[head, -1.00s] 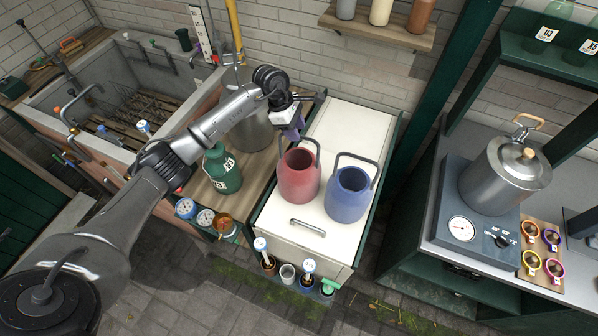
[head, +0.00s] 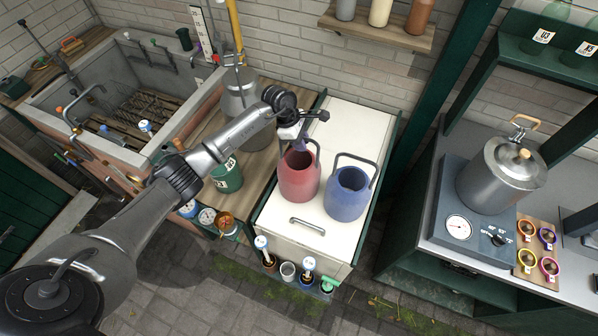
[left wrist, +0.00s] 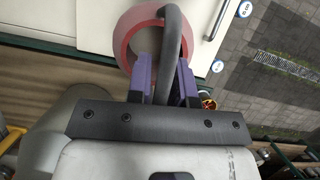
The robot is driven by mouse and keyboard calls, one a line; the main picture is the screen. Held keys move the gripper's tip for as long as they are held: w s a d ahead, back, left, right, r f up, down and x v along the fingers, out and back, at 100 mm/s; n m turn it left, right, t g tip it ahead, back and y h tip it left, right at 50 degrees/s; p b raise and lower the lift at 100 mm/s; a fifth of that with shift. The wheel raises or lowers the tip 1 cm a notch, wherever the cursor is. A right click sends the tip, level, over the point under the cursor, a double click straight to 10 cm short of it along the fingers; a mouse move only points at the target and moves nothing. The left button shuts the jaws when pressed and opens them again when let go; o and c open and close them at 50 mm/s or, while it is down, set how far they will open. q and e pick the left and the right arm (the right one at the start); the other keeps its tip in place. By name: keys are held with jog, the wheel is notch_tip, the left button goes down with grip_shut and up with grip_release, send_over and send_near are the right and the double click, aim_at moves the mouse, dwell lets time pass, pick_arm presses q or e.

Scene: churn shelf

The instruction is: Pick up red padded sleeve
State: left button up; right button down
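The red padded sleeve (head: 300,181) stands upright on the white-topped cabinet, with a dark grey loop handle at its top. My left gripper (head: 299,146) is at the sleeve's upper rim, by the handle. In the left wrist view the red sleeve (left wrist: 126,34) shows as a ring with a pale inside. There the purple fingers of my left gripper (left wrist: 164,82) stand apart, with the grey handle (left wrist: 173,35) running between them. Whether the fingers touch the handle is hard to tell. My right gripper is not in view.
A blue padded sleeve (head: 348,196) with a similar handle stands close on the right. The white cabinet top (head: 350,125) is clear behind both sleeves. A green container (head: 228,178) and a metal can (head: 240,98) stand on the wooden counter to the left.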

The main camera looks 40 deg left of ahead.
pick_arm(q)
grip_shut()
jog(key=shift+r, duration=0.1)
dwell(0.3)
